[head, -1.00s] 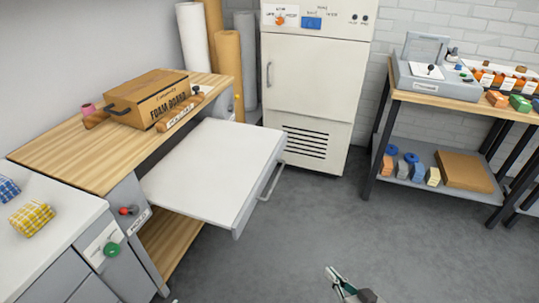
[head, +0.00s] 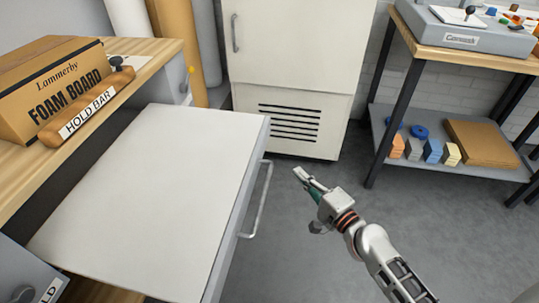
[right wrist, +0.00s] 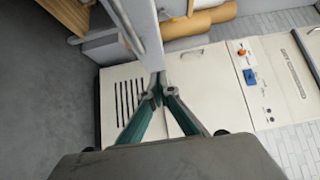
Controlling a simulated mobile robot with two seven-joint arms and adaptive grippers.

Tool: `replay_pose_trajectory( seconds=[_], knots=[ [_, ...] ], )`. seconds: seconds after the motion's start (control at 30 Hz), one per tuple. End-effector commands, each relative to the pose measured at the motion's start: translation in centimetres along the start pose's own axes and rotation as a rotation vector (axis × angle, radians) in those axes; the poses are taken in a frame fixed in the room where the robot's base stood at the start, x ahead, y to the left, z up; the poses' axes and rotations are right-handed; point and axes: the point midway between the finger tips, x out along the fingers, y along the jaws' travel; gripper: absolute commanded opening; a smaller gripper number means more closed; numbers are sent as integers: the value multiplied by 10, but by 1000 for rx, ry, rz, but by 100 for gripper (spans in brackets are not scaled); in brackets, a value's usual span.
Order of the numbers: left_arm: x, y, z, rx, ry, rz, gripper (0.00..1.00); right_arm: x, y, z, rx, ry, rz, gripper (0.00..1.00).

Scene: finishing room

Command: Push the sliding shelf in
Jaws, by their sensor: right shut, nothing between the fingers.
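The sliding shelf (head: 150,190) is a flat white board pulled well out of the wooden-topped bench. Its grey front edge carries a pale bar handle (head: 259,205). My right gripper (head: 299,174) is shut and empty, just to the right of the handle in the head view, with a gap showing between them. In the right wrist view its closed fingertips (right wrist: 158,86) meet in front of a pale grey bar that runs up out of the frame; I cannot tell whether they touch it. My left gripper is not in view.
A foam board box (head: 55,90) and a hold bar (head: 85,108) lie on the bench top (head: 150,58). A white cabinet (head: 290,60) stands behind. A black-legged table (head: 400,110) stands at the right. The grey floor (head: 300,260) beside the shelf is clear.

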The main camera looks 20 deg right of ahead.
Motion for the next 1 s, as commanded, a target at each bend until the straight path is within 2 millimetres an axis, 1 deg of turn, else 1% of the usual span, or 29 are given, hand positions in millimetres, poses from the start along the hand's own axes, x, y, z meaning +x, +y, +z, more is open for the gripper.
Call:
replay_pose_trajectory(
  seconds=[0.03, 0.17, 0.4, 0.57, 0.6, 0.7, 0.8, 1.0],
  knots=[
    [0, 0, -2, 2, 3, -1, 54, 5, -4, 0, 0, 0, -5, 0],
    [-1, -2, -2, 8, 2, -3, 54, 24, -7, 0, -2, -2, -9, 0],
    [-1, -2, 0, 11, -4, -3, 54, 70, -5, 0, -2, -1, -5, 0],
    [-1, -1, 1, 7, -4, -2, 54, 98, -3, 1, -1, -2, -3, 0],
    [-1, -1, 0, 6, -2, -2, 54, 103, -3, 5, 1, -3, -3, 0],
    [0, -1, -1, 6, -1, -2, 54, 112, -3, 16, 0, -3, -2, 0],
    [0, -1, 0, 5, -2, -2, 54, 119, -2, 23, 0, -2, -2, 0],
    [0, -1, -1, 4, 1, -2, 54, 125, -3, 29, -2, -2, -2, 0]
  ],
)
